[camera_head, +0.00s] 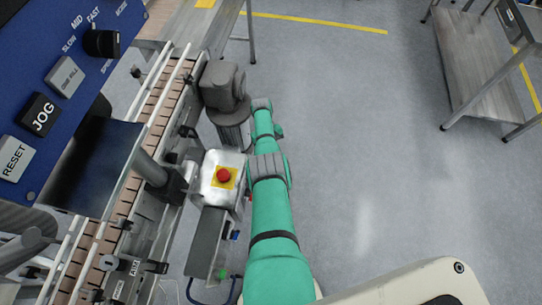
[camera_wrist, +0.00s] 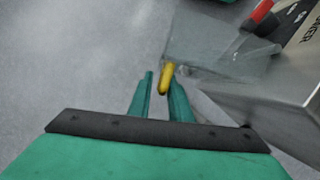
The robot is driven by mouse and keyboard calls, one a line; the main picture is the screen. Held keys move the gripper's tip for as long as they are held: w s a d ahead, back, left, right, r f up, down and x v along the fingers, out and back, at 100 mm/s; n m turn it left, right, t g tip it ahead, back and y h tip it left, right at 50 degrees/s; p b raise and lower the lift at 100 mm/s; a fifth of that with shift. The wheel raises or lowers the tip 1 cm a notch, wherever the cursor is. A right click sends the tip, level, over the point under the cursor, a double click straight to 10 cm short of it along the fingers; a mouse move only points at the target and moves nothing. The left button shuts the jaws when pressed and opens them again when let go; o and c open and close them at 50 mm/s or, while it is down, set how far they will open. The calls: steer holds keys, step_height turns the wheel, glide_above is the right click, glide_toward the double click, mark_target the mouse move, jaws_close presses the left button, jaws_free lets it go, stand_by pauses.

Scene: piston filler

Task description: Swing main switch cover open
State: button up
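In the wrist view a clear, see-through cover (camera_wrist: 205,45) extends left from the side of a grey metal box (camera_wrist: 285,90). A yellow handle (camera_wrist: 166,80) stands at the cover's lower left edge. A red switch lever (camera_wrist: 262,11) shows at the upper right, beside a dark labelled plate; I cannot tell how far the cover is swung. My gripper (camera_wrist: 160,76) is open, with the yellow handle between its fingers. The handle is close to the right finger, and a gap shows on the left. In the head view my arm hides the cover and switch.
A box with a red emergency button (camera_head: 223,175) stands left of my arm beside the conveyor (camera_head: 160,110). A blue control panel (camera_head: 60,75) fills the upper left. Grey floor (camera_head: 350,130) is clear to the right, up to a table (camera_head: 475,75).

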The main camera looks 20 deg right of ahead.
steer(key=shift+o, duration=0.2)
steer(key=shift+w+r, duration=0.2)
steer(key=shift+r, duration=0.05)
steer(key=v, duration=1)
steer(key=shift+r, duration=0.15)
steer(key=shift+s, duration=0.1)
